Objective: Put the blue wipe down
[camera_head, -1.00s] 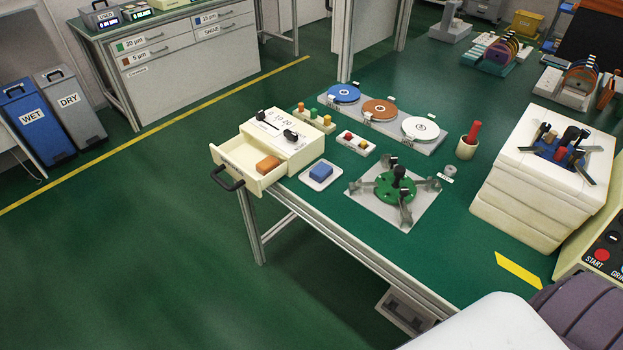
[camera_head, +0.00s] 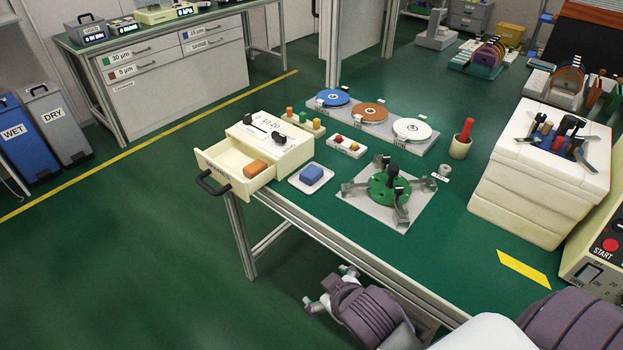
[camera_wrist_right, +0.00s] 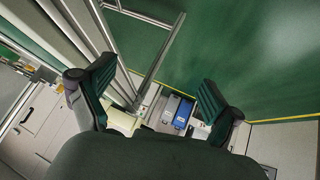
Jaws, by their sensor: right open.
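The blue wipe (camera_head: 312,174) is a small folded block lying on a white tray (camera_head: 296,182) near the front edge of the green bench, just right of the open drawer. My right gripper (camera_head: 331,289) is at the bottom of the head view, low in front of the bench edge and well apart from the wipe. In the right wrist view my right gripper (camera_wrist_right: 155,75) has its two fingers spread with nothing between them. The wipe is not seen in that view. My left gripper is not in view.
The cream drawer unit (camera_head: 286,149) has its drawer out past the bench edge, with an orange block (camera_head: 256,168) inside. A green fixture (camera_head: 385,187) stands right of the tray. Stacked white blocks (camera_head: 530,200) stand farther right.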

